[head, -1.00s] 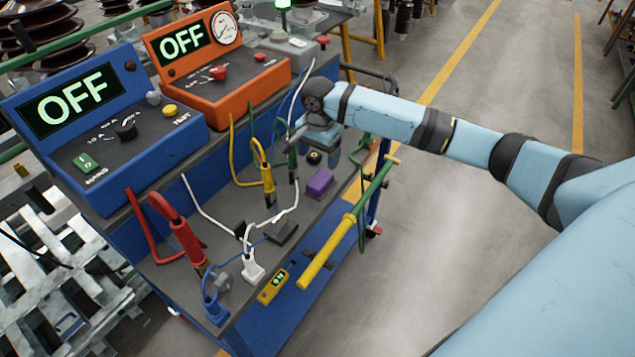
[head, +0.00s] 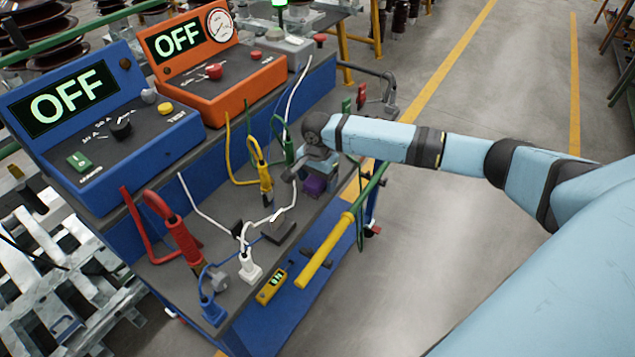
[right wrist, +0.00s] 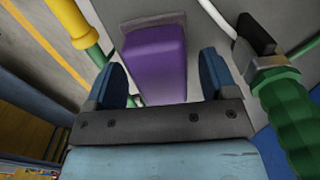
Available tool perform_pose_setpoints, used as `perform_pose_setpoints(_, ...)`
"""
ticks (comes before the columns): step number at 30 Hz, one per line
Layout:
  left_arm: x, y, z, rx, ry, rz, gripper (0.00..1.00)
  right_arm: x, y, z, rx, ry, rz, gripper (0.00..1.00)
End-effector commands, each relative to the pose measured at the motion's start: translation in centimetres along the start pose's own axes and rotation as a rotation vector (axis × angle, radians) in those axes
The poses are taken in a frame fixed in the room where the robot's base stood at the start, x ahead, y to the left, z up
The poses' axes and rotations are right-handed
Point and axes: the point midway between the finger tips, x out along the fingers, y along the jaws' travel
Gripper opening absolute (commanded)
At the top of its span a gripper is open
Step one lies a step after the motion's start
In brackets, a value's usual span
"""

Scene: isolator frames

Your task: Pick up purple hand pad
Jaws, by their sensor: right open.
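The purple hand pad (head: 315,185) lies on the grey cart top near its right edge. In the right wrist view the purple pad (right wrist: 155,65) shows as a purple block with a duller purple-grey flap at its far end. My right gripper (head: 308,178) is at the pad, partly covering it in the head view. Its two blue fingers (right wrist: 168,82) are spread open, one on each side of the pad's near end. I cannot tell whether they touch it. My left gripper is not in view.
A green-handled clamp (right wrist: 287,110) stands close on the right in the wrist view. A yellow rod (head: 325,250) runs along the cart's edge. A yellow clamp (head: 265,180), a red clamp (head: 182,240) and white cables are nearby. Blue (head: 110,130) and orange (head: 215,85) OFF consoles stand behind.

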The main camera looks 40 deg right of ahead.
Motion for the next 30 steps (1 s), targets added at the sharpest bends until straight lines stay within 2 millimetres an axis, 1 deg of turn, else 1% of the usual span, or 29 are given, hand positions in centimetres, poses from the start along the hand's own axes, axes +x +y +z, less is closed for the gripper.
perform_pose_setpoints(1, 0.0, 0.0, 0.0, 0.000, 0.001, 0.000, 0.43, 0.0, 0.0, 0.0, 0.000, 0.000, 0.000, 0.74)
perform_pose_setpoints(2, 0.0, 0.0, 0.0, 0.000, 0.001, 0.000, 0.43, 0.0, 0.0, 0.0, 0.000, 0.000, 0.000, 0.67)
perform_pose_setpoints(3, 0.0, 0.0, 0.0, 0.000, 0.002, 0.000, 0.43, 0.0, 0.0, 0.0, 0.000, 0.000, 0.000, 0.58)
perform_pose_setpoints(5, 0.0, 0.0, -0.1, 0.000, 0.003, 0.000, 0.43, 0.0, 0.0, 0.0, 0.000, 0.000, 0.000, 0.44)
perform_pose_setpoints(6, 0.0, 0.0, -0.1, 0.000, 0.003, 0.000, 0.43, 0.0, 0.0, 0.0, 0.000, 0.000, 0.000, 0.35)
perform_pose_setpoints(7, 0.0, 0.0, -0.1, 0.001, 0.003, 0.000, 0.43, 0.0, 0.0, 0.0, 0.000, 0.000, 0.000, 0.28)
perform_pose_setpoints(8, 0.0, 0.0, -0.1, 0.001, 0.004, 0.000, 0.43, 0.0, 0.0, 0.0, 0.000, 0.000, 0.000, 0.24)
perform_pose_setpoints(16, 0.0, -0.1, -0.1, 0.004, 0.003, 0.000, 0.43, -0.1, 0.0, 0.0, 0.000, 0.000, 0.000, 0.24)
perform_pose_setpoints(20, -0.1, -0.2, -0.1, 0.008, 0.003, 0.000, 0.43, -0.7, 0.0, 0.0, 0.000, 0.000, -0.001, 0.24)
perform_pose_setpoints(23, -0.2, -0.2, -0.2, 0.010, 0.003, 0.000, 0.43, -1.7, -0.1, 0.0, 0.000, 0.000, -0.002, 0.24)
perform_pose_setpoints(26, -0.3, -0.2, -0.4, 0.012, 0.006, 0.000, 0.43, -3.5, -0.1, 0.0, 0.000, 0.001, -0.003, 0.24)
perform_pose_setpoints(29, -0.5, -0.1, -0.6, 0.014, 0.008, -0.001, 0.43, -5.9, -0.1, 0.0, 0.000, 0.000, -0.004, 0.24)
perform_pose_setpoints(30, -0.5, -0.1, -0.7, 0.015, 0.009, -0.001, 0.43, -7.0, -0.1, 0.0, 0.000, 0.000, -0.004, 0.24)
